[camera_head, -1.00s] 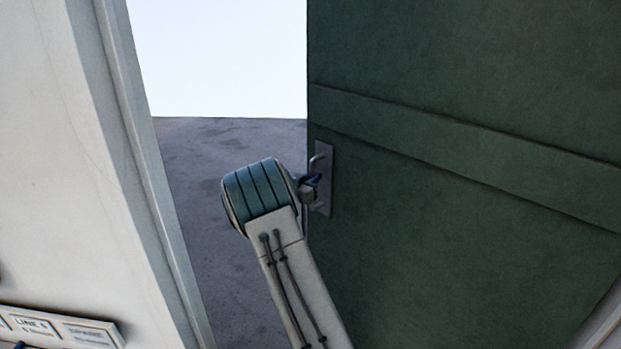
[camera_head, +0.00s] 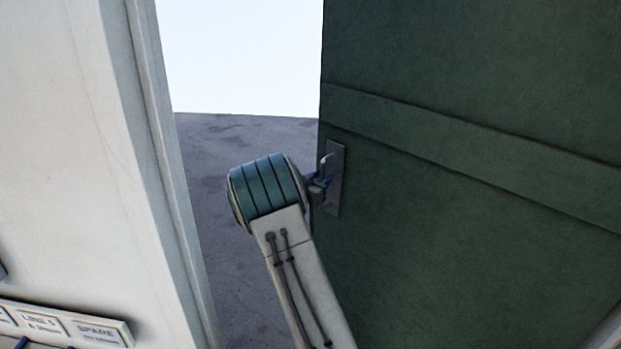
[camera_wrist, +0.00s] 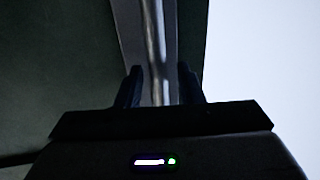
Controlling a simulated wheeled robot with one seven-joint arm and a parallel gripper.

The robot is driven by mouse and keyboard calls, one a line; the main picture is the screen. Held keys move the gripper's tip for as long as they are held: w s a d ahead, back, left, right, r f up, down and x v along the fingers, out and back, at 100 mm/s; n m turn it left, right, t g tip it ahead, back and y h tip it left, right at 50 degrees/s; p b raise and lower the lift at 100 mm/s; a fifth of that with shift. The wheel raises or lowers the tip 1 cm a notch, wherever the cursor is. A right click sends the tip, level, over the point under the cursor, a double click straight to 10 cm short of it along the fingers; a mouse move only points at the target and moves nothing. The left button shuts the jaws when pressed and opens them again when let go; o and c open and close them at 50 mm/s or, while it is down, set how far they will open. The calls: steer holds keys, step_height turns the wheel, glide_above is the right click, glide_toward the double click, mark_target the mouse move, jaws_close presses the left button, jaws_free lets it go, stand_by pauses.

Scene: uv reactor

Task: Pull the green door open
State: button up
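The green door (camera_head: 470,230) stands partly open on the right of the head view, with a gap between its free edge and the wall. Its grey handle plate (camera_head: 336,190) is near that edge, with a pale upright handle. My gripper (camera_head: 321,183) is at the handle, partly hidden by my wrist. In the wrist view the handle bar (camera_wrist: 155,40) runs between the two dark fingers of my gripper (camera_wrist: 159,70). The fingers are apart, one on each side of the bar, with what looks like a narrow gap beside it. The door also shows in the wrist view (camera_wrist: 60,60).
A pale wall and door frame (camera_head: 150,130) stand on the left. A panel with labels (camera_head: 70,325) is at the lower left. Beyond the opening are bare grey floor (camera_head: 215,170) and bright white background.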

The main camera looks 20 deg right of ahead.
steer(key=b+v, duration=0.2)
steer(key=v, duration=1.1)
steer(key=shift+s+r, duration=0.15)
steer(key=shift+s, duration=0.1)
steer(key=s+a+r+n+y, duration=0.3)
steer(key=s+a+n+y, duration=0.2)
steer(key=s+a+y, duration=0.25)
steer(key=s+a+r+n+y, duration=0.2)
steer(key=s+a+n+y, duration=0.2)
steer(key=s+a+y, duration=0.4)
steer(key=s+d+f+n+g, duration=0.1)
steer(key=s+d+f+g, duration=0.1)
steer(key=s, duration=0.8)
steer(key=s+d+f+n+g, duration=0.1)
steer(key=s+d+g, duration=0.4)
steer(key=s, duration=0.5)
steer(key=shift+d+f, duration=0.45)
steer(key=shift+f, duration=0.4)
steer(key=shift+d+h, duration=0.1)
steer(key=shift+h, duration=0.15)
